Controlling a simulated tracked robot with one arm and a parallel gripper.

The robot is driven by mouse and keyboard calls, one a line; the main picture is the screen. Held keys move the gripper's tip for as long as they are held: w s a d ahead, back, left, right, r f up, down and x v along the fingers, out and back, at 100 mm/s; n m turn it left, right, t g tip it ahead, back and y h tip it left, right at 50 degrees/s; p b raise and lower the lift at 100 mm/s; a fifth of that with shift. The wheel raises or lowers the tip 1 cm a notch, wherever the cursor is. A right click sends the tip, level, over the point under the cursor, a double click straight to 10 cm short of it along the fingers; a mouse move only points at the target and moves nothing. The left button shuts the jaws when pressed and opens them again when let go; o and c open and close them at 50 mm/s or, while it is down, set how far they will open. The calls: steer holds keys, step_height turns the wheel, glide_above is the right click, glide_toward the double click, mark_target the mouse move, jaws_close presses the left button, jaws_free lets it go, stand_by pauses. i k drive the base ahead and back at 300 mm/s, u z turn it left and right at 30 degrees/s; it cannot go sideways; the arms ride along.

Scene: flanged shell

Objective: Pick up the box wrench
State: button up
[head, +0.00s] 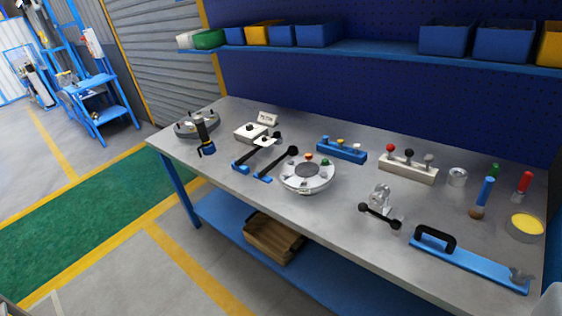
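A short black tool with a rounded knob or ring at each end (380,214) lies near the front edge of the grey workbench (340,228), right of centre. It may be the box wrench, but it is too small to tell. A clear or silvery fitting (380,196) stands just behind it. Two long tools with black heads and blue ends also lie left of centre, one farther left (257,152) and one nearer (277,163). My gripper is not recognisable in view; only a pale shape shows at the lower right corner.
A round flanged shell (307,175) sits between the long tools and the black tool. A blue plate with a black handle (468,262) lies at front right. Blocks with coloured knobs (408,168) stand behind. A bin shelf (380,50) overhangs the back; bare bench lies front centre.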

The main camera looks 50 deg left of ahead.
mark_target(279, 162)
steer(key=u, duration=1.7)
